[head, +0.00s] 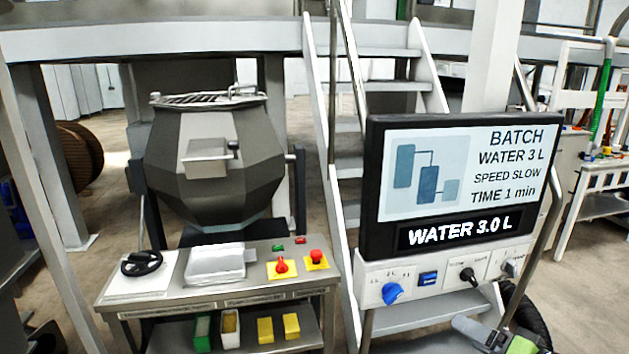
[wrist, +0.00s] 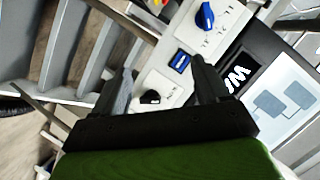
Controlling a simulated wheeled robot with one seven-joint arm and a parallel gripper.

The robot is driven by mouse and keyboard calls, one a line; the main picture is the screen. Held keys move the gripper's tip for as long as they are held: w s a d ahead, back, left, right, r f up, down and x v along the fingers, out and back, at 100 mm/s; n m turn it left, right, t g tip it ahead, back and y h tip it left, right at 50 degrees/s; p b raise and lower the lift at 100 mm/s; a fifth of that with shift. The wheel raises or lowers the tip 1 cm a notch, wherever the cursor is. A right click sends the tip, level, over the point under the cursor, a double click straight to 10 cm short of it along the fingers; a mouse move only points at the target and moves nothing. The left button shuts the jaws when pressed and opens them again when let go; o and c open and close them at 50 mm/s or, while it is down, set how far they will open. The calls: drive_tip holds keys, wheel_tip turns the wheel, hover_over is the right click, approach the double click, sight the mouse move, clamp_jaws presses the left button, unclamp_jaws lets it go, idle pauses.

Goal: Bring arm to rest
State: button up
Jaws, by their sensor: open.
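My gripper shows in the wrist view (wrist: 163,78) with its two dark fingers apart and nothing between them. Beyond the fingers is the white control panel (wrist: 215,30), seen at a tilt, with a blue knob (wrist: 205,16), a blue rocker switch (wrist: 181,62) and a black knob (wrist: 150,97). The fingers appear apart from the panel, though the exact gap is hard to judge. In the head view, part of my green and grey arm end shows at the lower right edge, below the panel (head: 445,278); its fingers are not clear there.
A screen (head: 462,185) above the panel reads "WATER 3.0 L". Metal stairs (head: 375,85) rise behind it. At left, a faceted grey drum (head: 215,150) stands behind a bench (head: 170,298) with a black handwheel (head: 141,263) and red controls.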

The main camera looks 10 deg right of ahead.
drive_tip(key=a+r+n+g+p, duration=0.2)
drive_tip(key=a+n+g, duration=0.15)
drive_tip(key=a, duration=0.45)
drive_tip(key=a+r+n+g+p, duration=0.15)
drive_tip(key=a+g, duration=0.25)
drive_tip(key=a, duration=0.4)
drive_tip(key=s+a+r+n+h+p, duration=0.1)
drive_tip(key=s+a+r+h+p, duration=0.1)
drive_tip(key=s, duration=0.5)
drive_tip(key=s+a+r+n+h+p, duration=0.1)
drive_tip(key=s+a+r+h+p, duration=0.1)
drive_tip(key=s+a+r+p, duration=0.2)
drive_tip(key=s+r+g, duration=0.1)
drive_tip(key=s+r, duration=0.2)
drive_tip(key=s, duration=0.1)
